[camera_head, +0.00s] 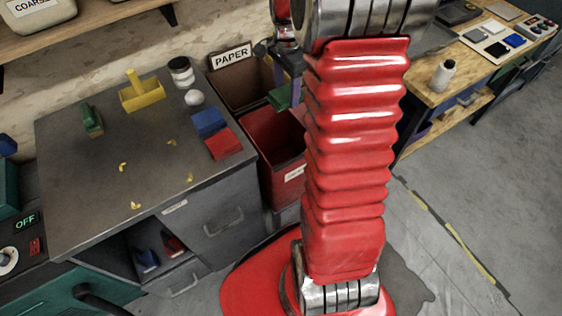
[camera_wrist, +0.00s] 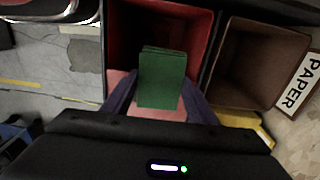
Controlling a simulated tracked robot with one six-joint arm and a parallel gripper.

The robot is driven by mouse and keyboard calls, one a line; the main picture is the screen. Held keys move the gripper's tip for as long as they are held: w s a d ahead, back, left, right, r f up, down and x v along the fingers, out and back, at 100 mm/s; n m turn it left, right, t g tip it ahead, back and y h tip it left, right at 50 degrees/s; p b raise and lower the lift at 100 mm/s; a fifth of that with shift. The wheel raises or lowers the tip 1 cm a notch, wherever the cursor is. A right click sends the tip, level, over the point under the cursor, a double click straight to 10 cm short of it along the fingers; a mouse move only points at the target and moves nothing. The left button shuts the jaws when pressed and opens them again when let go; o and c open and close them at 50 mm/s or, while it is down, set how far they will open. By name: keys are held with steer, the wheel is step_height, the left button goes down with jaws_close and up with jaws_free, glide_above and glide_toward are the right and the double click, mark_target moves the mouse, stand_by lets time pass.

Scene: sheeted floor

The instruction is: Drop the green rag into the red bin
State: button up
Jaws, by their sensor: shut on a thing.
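My gripper (camera_wrist: 160,98) is shut on the green rag (camera_wrist: 162,80), a flat folded square, and holds it over the red bin (camera_wrist: 123,40) in the wrist view. The rag covers part of the bin's opening there. In the head view the rag (camera_head: 281,97) shows as a small green patch above the back of the red bin (camera_head: 281,180), partly hidden by my arm. My gripper (camera_head: 288,85) is only partly visible in that view. How high the rag is above the rim is hard to tell.
A brown bin (camera_wrist: 222,80) with a PAPER sign (camera_wrist: 298,86) stands beside the red bin.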

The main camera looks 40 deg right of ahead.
steer(key=shift+s+d+f, duration=0.1)
steer(key=shift+f, duration=0.05)
steer(key=shift+f, duration=2.85)
steer(key=o, duration=1.2)
steer(key=shift+r, duration=0.15)
step_height(320, 180, up, 14)
steer(key=shift+f, duration=0.25)
